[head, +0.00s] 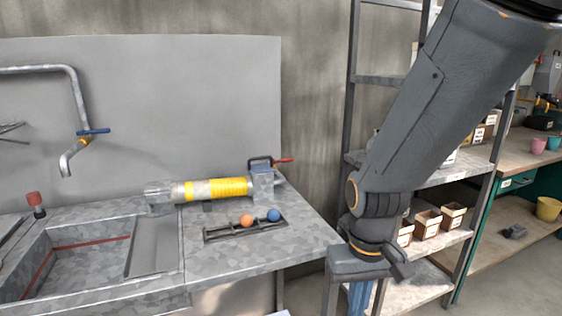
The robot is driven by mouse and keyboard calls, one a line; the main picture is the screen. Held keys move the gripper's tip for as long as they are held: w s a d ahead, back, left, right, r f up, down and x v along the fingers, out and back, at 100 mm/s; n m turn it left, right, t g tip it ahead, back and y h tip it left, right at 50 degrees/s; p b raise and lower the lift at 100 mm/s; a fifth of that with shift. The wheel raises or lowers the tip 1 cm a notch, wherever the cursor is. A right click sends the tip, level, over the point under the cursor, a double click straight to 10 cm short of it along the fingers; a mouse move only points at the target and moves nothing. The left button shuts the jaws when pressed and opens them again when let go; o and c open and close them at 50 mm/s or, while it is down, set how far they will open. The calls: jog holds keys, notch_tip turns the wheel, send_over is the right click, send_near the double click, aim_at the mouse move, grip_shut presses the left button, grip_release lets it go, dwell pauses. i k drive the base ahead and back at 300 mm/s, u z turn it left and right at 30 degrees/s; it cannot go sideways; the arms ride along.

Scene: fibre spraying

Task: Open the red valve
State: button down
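A red lever (284,160) sticks out to the right at the far right end of a tube with a yellow middle (215,189), which lies on the grey worktop. A separate red knob (35,199) stands on a dark stem at the left, by the sink. The picture alone does not settle which is the red valve. My gripper (366,278) hangs low at the end of my arm, right of the worktop and apart from both red parts. Its fingertips are hard to make out against the shelf, and I see nothing clearly held.
A tray (222,237) with an orange ball (246,220) and a blue ball (273,215) lies before the tube. A tap (78,110) with a blue handle hangs over the sink (85,268). Shelves (460,172) with small boxes stand behind my arm. The worktop's right corner is bare.

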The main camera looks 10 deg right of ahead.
aim_at(286, 160)
jog(key=z, duration=1.7)
jog(key=i, duration=0.8)
jog(key=u, duration=2.15)
